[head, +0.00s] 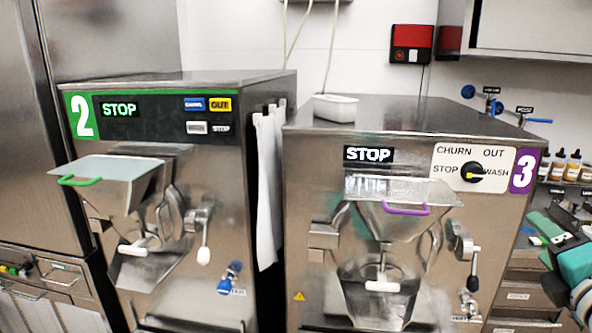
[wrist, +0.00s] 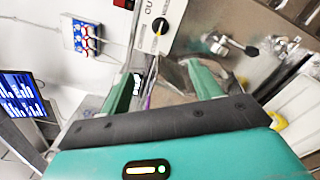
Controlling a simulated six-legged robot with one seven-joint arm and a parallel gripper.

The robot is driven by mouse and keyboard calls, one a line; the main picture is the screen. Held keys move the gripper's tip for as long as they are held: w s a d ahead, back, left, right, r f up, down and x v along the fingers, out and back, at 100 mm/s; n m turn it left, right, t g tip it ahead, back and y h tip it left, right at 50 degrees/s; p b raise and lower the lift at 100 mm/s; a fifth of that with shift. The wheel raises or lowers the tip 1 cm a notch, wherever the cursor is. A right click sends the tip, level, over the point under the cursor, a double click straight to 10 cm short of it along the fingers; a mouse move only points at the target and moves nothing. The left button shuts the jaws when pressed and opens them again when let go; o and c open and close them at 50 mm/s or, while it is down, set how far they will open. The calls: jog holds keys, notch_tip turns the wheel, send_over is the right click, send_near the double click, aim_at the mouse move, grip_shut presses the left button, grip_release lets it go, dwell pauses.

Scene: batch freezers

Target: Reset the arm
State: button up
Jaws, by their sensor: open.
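My gripper (wrist: 162,78) shows in the wrist view with its two green fingers spread apart and nothing visible between them. Its teal body and dark bar fill the lower part of that view. Past the fingers is a steel machine front with a selector knob (wrist: 160,26), seen turned. In the head view, teal and grey parts of my arm show at the right edge, in front of the shelves to the right of machine 3 (head: 330,150). The fingers cannot be made out clearly there.
Machine 2 (head: 150,130) stands left of machine 3, with white cloths (head: 268,185) hanging between them. Both displays read STOP. Machine 3's dial (head: 472,172) is on its front. A white tub (head: 335,107) sits on top. A monitor (wrist: 22,95) shows in the wrist view.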

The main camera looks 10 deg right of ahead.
jog(key=w+a+f+m+g+y, duration=0.1)
jog(key=w+a+f+m+g, duration=0.1)
jog(key=a+f+m+g, duration=0.95)
jog(key=s+a+f+m+y, duration=0.1)
jog(key=s+a+f+m, duration=0.1)
jog(key=a, duration=0.3)
jog(key=s+a+f+m+y, duration=0.1)
jog(key=s+a+f+m, duration=0.1)
jog(key=a+m, duration=0.2)
jog(key=s+a+f+m+y, duration=0.2)
jog(key=a+m, duration=0.1)
jog(key=a, duration=0.4)
jog(key=shift+f, duration=0.35)
jog(key=shift+d+m, duration=0.1)
jog(key=shift+m, duration=0.15)
dwell(0.8)
